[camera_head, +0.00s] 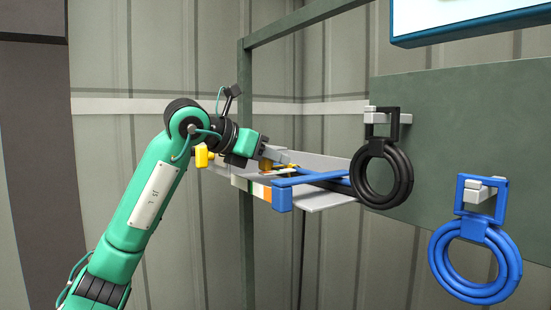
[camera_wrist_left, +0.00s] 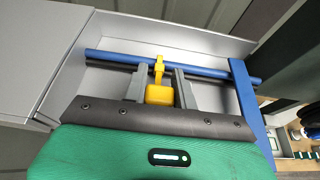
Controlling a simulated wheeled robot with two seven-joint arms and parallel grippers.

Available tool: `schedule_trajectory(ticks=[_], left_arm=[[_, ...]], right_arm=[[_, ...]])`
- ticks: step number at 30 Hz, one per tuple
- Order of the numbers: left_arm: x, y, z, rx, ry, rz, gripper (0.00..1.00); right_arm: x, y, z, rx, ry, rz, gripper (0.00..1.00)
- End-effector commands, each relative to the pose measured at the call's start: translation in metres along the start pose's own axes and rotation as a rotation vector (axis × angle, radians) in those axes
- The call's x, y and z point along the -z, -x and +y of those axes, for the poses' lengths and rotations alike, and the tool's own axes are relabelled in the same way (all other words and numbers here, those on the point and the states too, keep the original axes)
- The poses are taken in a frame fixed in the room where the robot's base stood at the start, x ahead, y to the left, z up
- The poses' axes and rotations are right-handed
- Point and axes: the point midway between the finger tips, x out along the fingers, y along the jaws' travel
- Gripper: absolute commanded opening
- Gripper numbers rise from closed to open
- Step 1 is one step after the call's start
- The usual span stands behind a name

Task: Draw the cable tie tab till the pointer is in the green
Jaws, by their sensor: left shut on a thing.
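The yellow cable tie tab (camera_wrist_left: 159,94) sits between the two grey fingers of my left gripper (camera_wrist_left: 160,90), which is shut on it. Its yellow strap (camera_wrist_left: 159,66) passes over a blue bar (camera_wrist_left: 205,70) and a dark bar behind it. In the head view my left gripper (camera_head: 272,155) reaches over a grey tray (camera_head: 325,165). A small scale with white, green and orange bands (camera_head: 262,190) shows on the tray's front; I cannot make out the pointer's position. My right gripper is not in view.
A black coiled ring (camera_head: 382,190) and a blue coiled ring (camera_head: 475,265) hang on a dark green panel (camera_head: 450,130) at right. A blue end block (camera_head: 282,198) juts from the tray front. A yellow block (camera_head: 201,156) shows left of my wrist.

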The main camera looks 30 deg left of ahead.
Motion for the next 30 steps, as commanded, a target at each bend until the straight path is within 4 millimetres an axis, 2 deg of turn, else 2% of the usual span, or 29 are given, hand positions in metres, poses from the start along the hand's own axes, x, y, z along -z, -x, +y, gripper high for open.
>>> schedule_trajectory(ticks=[1,2,5,13,17,20,30], left_arm=[[0.000,0.000,0.000,0.000,0.000,0.000,0.00],[0.000,0.000,0.000,0.000,0.000,0.000,0.31],[0.000,0.000,0.000,0.000,0.000,0.000,0.49],[0.000,0.001,0.000,0.000,0.000,-0.001,0.49],[0.001,0.008,0.000,-0.001,0.000,-0.002,0.49],[0.002,0.022,0.000,-0.001,0.000,-0.005,0.49],[0.002,0.095,0.000,-0.001,0.000,-0.005,0.49]], right_arm=[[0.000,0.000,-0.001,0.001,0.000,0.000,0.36],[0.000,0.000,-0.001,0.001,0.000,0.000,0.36],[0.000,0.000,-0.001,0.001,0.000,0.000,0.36],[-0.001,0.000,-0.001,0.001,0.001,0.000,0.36],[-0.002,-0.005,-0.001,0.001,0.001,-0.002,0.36],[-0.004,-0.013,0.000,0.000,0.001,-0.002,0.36],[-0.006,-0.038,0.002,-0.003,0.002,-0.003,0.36]])
